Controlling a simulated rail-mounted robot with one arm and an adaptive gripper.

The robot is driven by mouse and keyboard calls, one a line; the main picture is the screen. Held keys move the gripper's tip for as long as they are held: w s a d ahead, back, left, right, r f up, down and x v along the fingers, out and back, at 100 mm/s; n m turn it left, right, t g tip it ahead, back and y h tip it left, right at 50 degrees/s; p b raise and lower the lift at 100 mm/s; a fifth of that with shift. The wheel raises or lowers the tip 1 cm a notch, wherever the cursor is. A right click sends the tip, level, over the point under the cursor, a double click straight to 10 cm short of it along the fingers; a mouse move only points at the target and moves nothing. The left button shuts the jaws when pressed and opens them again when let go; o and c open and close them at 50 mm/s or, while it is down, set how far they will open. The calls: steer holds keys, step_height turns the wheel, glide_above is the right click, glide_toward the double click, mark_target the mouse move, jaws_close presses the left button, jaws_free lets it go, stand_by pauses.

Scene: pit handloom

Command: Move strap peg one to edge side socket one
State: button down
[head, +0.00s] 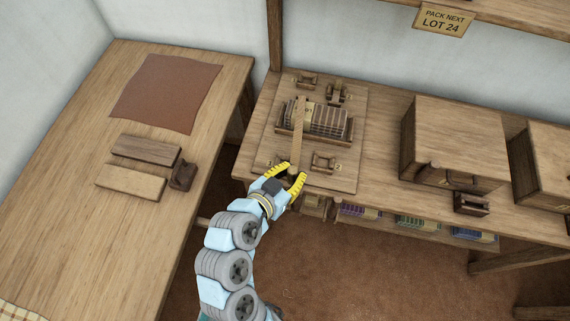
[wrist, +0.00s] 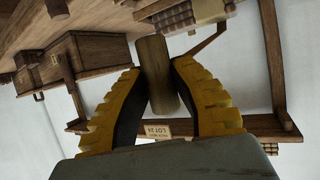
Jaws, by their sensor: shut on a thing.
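My gripper (head: 287,176) is at the near-left part of a wooden board (head: 345,180) on the right-hand bench. In the wrist view, its yellow fingers are shut on a round wooden peg (wrist: 156,72). A tan strap (head: 299,120) runs across a slatted bundle (head: 327,121) in a wooden tray, its near end close to my gripper. A wooden socket block (head: 323,163) marked 2 is just right of my gripper. Two more fittings are at the board's far side, a block (head: 306,81) and a darker one (head: 337,95). My fingers partly hide the near-left fitting.
A wooden cabinet (head: 452,135) stands right of the board, with a small dark block (head: 471,203) before it. Coloured bundles (head: 415,221) fill a shelf below. The left table holds a brown cloth (head: 167,92), two slabs (head: 132,181) and a dark block (head: 183,175).

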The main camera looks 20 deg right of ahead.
steer(key=shift+w+d+f+b, duration=0.15)
steer(key=shift+w+f+b, duration=0.2)
steer(key=shift+w+b, duration=0.35)
steer(key=shift+w+d+f+b, duration=0.15)
steer(key=shift+w+f+b, duration=0.25)
steer(key=shift+b, duration=0.5)
steer(key=b, duration=0.2)
glide_above(285, 160)
steer(key=s, duration=0.2)
steer(key=f, duration=0.4)
steer(key=a+f, duration=0.1)
steer(key=shift+s+f, duration=0.1)
steer(key=shift+f, duration=0.3)
steer(key=shift+d+f, duration=0.1)
steer(key=shift+f, duration=0.2)
steer(key=shift+w+f+b, duration=0.2)
steer(key=shift+f+b, duration=0.25)
steer(key=shift+f, duration=1.1)
steer(key=shift+f, duration=0.2)
steer(key=c, duration=1)
jaws_free()
steer(key=shift+r, duration=0.1)
